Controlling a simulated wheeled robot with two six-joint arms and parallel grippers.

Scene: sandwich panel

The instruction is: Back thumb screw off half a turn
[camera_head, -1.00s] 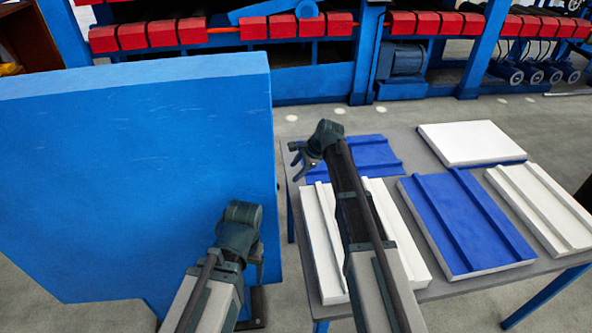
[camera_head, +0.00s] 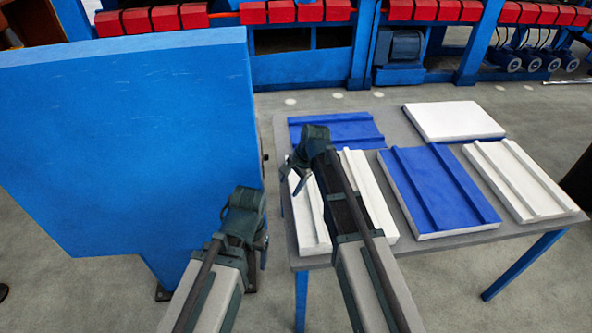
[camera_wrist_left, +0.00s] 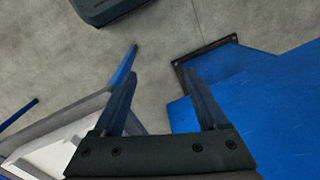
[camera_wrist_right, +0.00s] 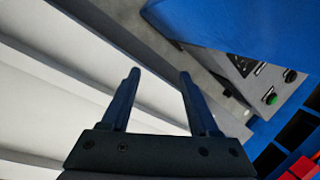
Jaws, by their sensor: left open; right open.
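I cannot make out a thumb screw in any view. A tall blue cabinet (camera_head: 120,140) stands at the left. The right wrist view shows a grey control plate (camera_wrist_right: 245,75) on a blue body, with a green button (camera_wrist_right: 271,99) and a black knob (camera_wrist_right: 290,76). My left gripper (camera_head: 262,247) is open and empty beside the cabinet's lower right edge; its spread fingers show in the left wrist view (camera_wrist_left: 162,73). My right gripper (camera_head: 292,178) is open and empty over the table's left side; the right wrist view shows nothing between its fingers (camera_wrist_right: 160,72).
A grey table (camera_head: 390,118) at the right carries several blue and white panels, including a ribbed blue panel (camera_head: 440,190) and a white panel (camera_head: 453,120). A narrow strip of floor separates the table from the cabinet. A machine with red blocks (camera_head: 420,45) stands behind.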

